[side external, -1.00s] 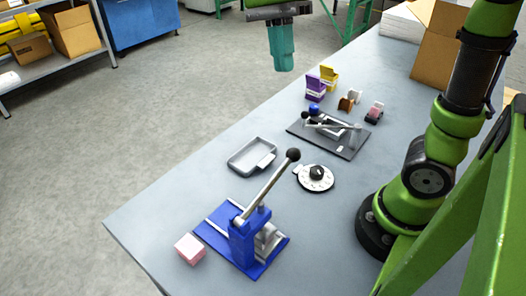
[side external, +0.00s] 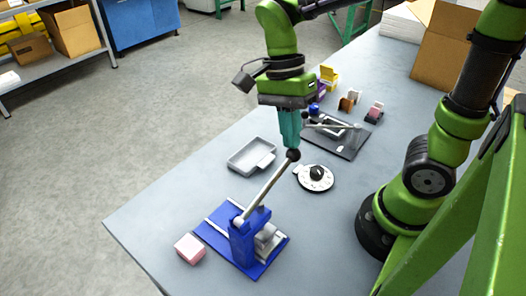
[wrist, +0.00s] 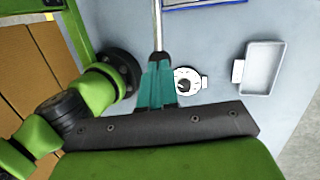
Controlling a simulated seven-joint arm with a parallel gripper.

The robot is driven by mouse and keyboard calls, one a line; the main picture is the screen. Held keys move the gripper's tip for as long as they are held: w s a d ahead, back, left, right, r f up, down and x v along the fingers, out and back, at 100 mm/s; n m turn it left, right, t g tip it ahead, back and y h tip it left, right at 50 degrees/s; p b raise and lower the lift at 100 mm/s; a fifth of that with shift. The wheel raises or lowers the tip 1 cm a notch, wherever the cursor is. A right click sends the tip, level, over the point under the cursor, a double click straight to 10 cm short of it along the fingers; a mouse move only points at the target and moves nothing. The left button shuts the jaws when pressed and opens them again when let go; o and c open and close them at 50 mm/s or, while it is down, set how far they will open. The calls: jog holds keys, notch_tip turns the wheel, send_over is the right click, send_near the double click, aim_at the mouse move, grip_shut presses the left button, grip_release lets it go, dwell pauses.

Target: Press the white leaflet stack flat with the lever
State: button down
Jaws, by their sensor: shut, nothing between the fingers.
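The blue press (side external: 243,245) stands at the near end of the table. Its silver lever (side external: 265,187) slants up to the right and ends in a black knob (side external: 293,155). My gripper (side external: 291,146) points down with its teal fingers shut and empty, its tips at the knob; I cannot tell whether they touch.
A pink block (side external: 190,249) lies left of the press. A grey tray (side external: 240,160) and a white dial (side external: 316,178) lie behind it. A dark plate with another lever (side external: 345,144), small holders (side external: 350,99) and a cardboard box (side external: 440,50) are farther back.

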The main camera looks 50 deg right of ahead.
jog(key=shift+f, duration=0.1)
jog(key=shift+s+d+f+y, duration=0.1)
jog(key=shift+d+f+y, duration=0.25)
jog(key=shift+f, duration=0.55)
jog(key=shift+w+d+f+y, duration=0.1)
jog(key=shift+d+f+y, duration=0.25)
jog(key=shift+f, duration=0.6)
jog(key=shift+s+d+f+y, duration=0.1)
jog(key=shift+d+f+y, duration=0.1)
jog(key=shift+f+y, duration=0.5)
jog(key=shift+f, duration=0.25)
jog(key=shift+r, duration=0.15)
jog(key=v, duration=1.4)
jog(key=shift+w, duration=0.3)
jog(key=shift+d+r+n, duration=0.1)
jog(key=shift+n, duration=0.2)
